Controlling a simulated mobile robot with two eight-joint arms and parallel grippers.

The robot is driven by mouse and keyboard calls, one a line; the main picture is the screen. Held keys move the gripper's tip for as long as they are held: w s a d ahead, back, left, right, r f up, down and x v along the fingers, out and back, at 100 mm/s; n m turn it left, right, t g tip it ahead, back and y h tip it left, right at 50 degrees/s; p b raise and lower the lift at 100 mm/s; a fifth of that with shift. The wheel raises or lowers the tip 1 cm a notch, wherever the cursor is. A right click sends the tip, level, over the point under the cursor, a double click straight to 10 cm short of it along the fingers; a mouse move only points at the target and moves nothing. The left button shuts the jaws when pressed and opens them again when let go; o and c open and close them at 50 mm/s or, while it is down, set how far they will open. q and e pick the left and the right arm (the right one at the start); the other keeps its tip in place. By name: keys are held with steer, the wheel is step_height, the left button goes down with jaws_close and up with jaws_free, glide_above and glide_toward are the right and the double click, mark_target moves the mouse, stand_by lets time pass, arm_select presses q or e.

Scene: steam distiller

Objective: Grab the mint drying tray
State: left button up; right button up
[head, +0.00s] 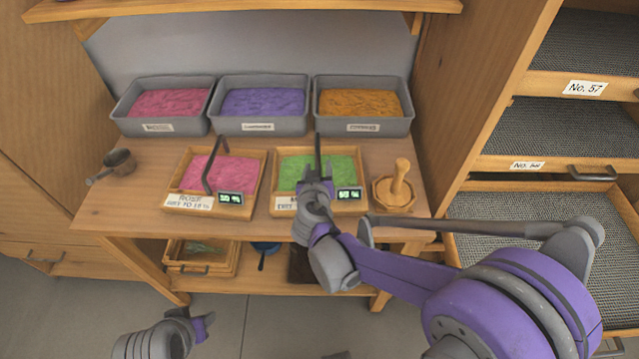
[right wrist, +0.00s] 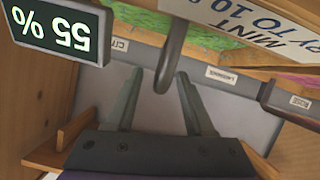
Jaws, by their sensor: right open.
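The mint drying tray (head: 345,207) is a wooden tray of green material on the table, right of a similar pink-filled tray. It bears a label and a small display, which reads 55% in the right wrist view (right wrist: 52,30). A dark upright handle (right wrist: 176,45) rises over it. My right gripper (head: 318,172) is open above the tray's front. In the right wrist view the handle's bend lies between its spread fingers (right wrist: 160,85), with no visible grip. My left gripper (head: 200,325) is low at the bottom left, away from the tray; its jaws are unclear.
The pink-filled tray (head: 180,203) with its own handle stands close on the left. A wooden pestle in a mortar (head: 398,185) stands close on the right. Several grey bins (head: 262,125) line the back. A metal scoop (head: 117,163) lies left. A drawer cabinet (head: 482,150) stands right.

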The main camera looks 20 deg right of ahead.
jaws_close()
stand_by(1.4)
